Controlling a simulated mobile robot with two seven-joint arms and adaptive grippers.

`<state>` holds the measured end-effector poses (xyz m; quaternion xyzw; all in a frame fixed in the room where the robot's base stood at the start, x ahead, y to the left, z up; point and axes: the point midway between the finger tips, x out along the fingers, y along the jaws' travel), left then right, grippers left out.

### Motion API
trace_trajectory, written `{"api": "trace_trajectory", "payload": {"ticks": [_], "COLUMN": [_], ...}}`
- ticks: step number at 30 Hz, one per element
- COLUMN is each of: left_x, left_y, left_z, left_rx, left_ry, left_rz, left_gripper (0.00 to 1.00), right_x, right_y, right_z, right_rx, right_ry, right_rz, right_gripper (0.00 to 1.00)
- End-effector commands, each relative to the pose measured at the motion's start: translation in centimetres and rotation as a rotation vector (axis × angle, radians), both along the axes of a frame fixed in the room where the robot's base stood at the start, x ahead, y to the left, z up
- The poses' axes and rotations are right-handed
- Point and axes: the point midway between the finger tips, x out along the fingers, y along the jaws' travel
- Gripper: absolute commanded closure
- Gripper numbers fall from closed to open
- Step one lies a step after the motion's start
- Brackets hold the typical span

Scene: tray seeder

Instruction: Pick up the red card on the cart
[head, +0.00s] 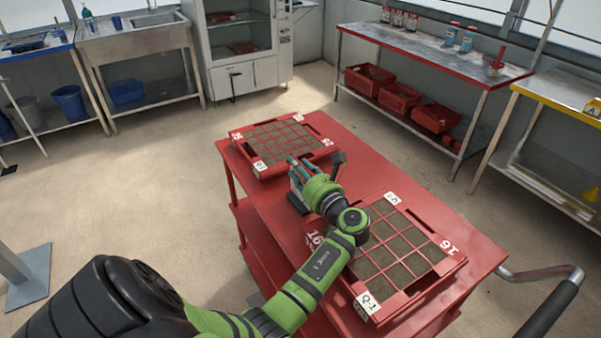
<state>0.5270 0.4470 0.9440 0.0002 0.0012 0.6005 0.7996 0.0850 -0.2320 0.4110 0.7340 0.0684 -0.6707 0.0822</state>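The red cart (253,205) stands in the middle of the head view. Its top bears two red trays of square, soil-filled cells, the far tray (262,172) and the near tray (378,285). I cannot clearly make out a separate red card; it may be hidden by my arm or blend with the red top. My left gripper (302,186) is low over the cart top between the trays. Grey and teal parts show at its end, but its fingertips are not clear, so its opening cannot be told. My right gripper is not in view.
The cart's handle (545,274) is at right. A red-edged bench (430,52) with red crates (368,79) below stands at back right. A yellow-edged table (560,88) is at far right, and a sink (135,35) at back left.

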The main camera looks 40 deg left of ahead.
Motion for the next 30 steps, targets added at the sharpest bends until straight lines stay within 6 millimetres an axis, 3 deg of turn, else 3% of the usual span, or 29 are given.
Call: {"api": "trace_trajectory", "payload": {"ticks": [6,9,23,30], "left_x": [0.1,0.0,0.0,0.1], "left_y": [0.1,0.1,0.0,0.1], "left_z": [0.0,0.0,0.2,2.9], "left_rx": [-0.001,-0.001,-0.001,-0.002], "left_ry": [-0.001,-0.001,-0.002,-0.010], "left_rz": [-0.001,0.000,0.000,0.001], "left_gripper": [0.61,1.00,1.00,1.00], "right_x": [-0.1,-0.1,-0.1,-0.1], "right_y": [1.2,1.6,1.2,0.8], "right_z": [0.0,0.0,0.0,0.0], "right_rx": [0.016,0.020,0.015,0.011], "right_ry": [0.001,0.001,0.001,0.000], "right_rz": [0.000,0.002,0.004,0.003], "right_gripper": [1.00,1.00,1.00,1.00]}}
